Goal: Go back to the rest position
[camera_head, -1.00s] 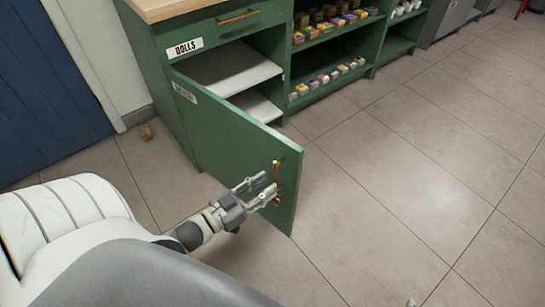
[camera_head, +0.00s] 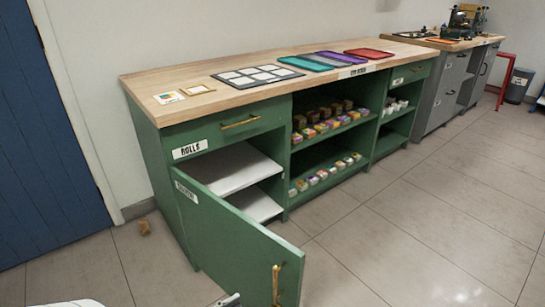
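The green cabinet door (camera_head: 235,248) stands open, swung out toward me, with a brass handle (camera_head: 277,284) near its free edge. A small part of my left gripper (camera_head: 231,299) shows at the bottom edge, left of the handle and apart from it in the picture. Most of that gripper is cut off, so I cannot see whether its fingers are open or shut. My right gripper is not in view.
The green cabinet has a wooden top (camera_head: 225,93) with coloured trays (camera_head: 303,63) and open shelves of small boxes (camera_head: 320,127). White shelves (camera_head: 233,167) show behind the open door. Tiled floor (camera_head: 430,215) is clear at right.

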